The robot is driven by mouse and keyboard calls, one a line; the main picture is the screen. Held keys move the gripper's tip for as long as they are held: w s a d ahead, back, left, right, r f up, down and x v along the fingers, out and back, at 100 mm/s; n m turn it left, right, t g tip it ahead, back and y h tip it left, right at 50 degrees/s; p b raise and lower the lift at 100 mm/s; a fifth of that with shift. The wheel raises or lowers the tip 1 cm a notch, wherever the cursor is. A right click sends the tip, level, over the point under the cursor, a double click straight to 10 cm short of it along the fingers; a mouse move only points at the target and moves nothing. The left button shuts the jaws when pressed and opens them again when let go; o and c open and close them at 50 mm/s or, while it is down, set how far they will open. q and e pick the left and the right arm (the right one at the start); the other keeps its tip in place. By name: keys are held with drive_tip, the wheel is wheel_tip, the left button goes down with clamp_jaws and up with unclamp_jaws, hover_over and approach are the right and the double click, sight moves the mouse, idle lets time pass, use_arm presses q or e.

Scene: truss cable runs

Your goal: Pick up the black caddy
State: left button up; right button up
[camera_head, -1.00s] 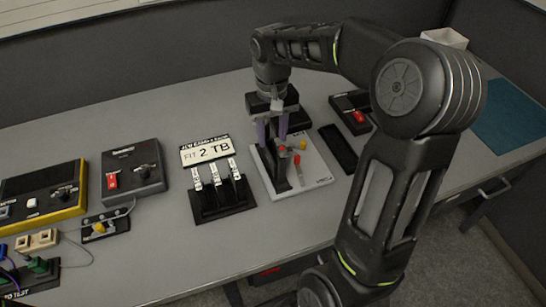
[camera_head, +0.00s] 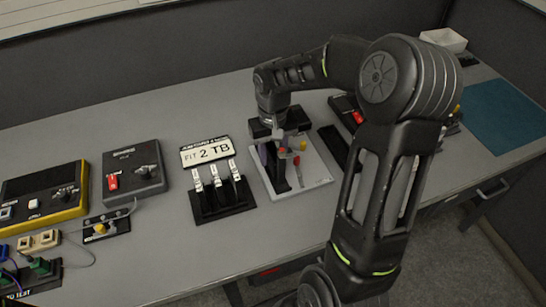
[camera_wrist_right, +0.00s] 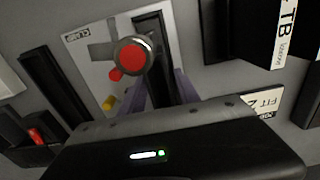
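A black upright piece (camera_head: 281,176), which looks like the black caddy, stands on the white clamp board (camera_head: 313,171). In the right wrist view the black piece (camera_wrist_right: 152,30) lies between my two purple fingers, beside a round metal knob with a red centre (camera_wrist_right: 132,55). My right gripper (camera_head: 274,156) points down over the board around the upper part of this piece. Its fingers (camera_wrist_right: 160,92) look apart, and I cannot make out contact. Several black caddies with white labels (camera_head: 217,193) also stand in a rack left of the board. My left gripper is out of view.
A long black tray (camera_head: 335,147) and a black box with a red switch (camera_head: 348,110) are right of the board. A grey switch box (camera_head: 133,170) is further left. The table front is clear.

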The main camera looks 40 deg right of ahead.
drive_tip(key=shift+c, duration=0.6)
clamp_jaws()
